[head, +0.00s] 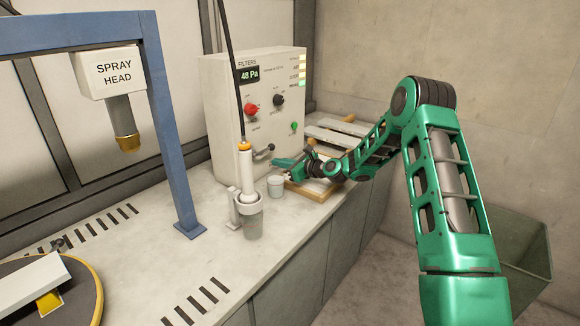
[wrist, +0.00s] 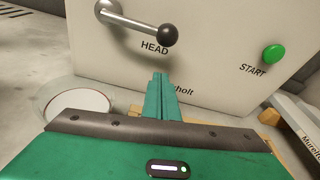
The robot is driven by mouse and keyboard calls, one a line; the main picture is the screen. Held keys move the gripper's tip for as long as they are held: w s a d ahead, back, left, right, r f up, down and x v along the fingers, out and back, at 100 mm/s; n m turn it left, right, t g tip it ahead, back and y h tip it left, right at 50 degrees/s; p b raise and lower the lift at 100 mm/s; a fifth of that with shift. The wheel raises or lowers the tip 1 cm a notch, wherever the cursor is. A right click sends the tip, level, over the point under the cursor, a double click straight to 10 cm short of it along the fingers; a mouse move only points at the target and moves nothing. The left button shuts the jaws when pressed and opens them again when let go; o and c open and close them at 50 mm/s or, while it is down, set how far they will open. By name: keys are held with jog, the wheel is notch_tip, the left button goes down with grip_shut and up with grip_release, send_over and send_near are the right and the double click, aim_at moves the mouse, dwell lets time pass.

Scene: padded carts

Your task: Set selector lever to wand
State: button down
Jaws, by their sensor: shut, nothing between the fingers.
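The selector lever (wrist: 140,25) is a metal rod with a black ball knob on the front of the white control box (wrist: 225,50). It points right and slightly down in the wrist view, its knob just above the printed word HEAD. No WAND label is readable. In the head view the lever (head: 263,151) sits low on the box front. My gripper (wrist: 163,78) is shut and empty, its green fingertips below the knob in the wrist view and apart from it in the picture. My gripper also shows in the head view (head: 276,163), just right of the lever.
A green START button (wrist: 274,54) is on the box to the right. Wooden-framed panels (head: 315,188) lie beside the box, under my arm.

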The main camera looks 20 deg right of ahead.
jog(key=shift+w+a+r, duration=0.15)
jog(key=shift+w+a, duration=0.15)
jog(key=shift+w, duration=0.1)
jog(key=shift+s+r, duration=0.2)
jog(key=shift+r, duration=0.7)
jog(key=shift+s+r, duration=0.2)
jog(key=shift+r, duration=0.65)
